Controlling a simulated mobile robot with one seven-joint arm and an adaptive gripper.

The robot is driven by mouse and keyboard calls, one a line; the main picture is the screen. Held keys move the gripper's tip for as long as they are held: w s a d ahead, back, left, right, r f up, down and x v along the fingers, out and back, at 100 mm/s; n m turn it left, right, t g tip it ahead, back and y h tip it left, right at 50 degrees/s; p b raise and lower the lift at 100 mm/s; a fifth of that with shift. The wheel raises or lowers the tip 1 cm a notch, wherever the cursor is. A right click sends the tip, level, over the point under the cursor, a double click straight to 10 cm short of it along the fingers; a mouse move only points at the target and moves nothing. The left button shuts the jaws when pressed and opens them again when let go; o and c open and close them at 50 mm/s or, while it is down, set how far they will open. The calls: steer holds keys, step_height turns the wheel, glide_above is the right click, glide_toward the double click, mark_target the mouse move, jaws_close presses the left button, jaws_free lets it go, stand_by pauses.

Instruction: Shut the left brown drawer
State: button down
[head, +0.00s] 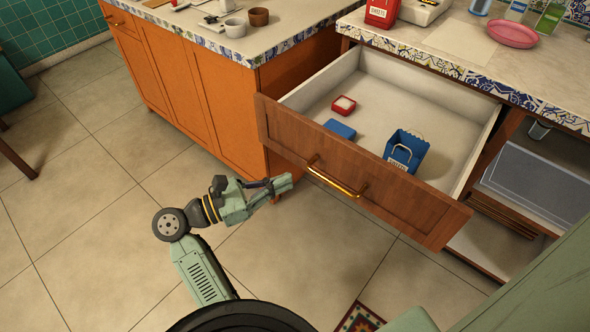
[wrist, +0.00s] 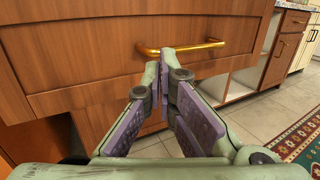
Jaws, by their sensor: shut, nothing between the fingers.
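The brown drawer (head: 350,175) stands pulled well out in the head view. It has a brown wooden front and a brass bar handle (head: 336,178). In the wrist view the drawer front (wrist: 75,50) fills the left and middle, with the handle (wrist: 185,48) just beyond the fingertips. My gripper (head: 288,182) is shut and empty, in front of the drawer front, left of the handle and low. It shows in the wrist view too (wrist: 160,62). I cannot tell whether the fingertips touch the wood.
Inside the drawer lie a red box (head: 343,105), a blue flat box (head: 340,129) and a blue bag (head: 406,151). An orange cabinet (head: 190,90) stands left of it. An open shelf (head: 530,180) is at right. The tiled floor (head: 90,210) is mostly clear, with a patterned rug (wrist: 305,140).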

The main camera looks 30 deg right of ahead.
steer(key=d, duration=0.3)
steer(key=shift+s+d+r+p, duration=0.1)
steer(key=shift+s+d+p, duration=0.05)
steer(key=shift+d+p, duration=0.25)
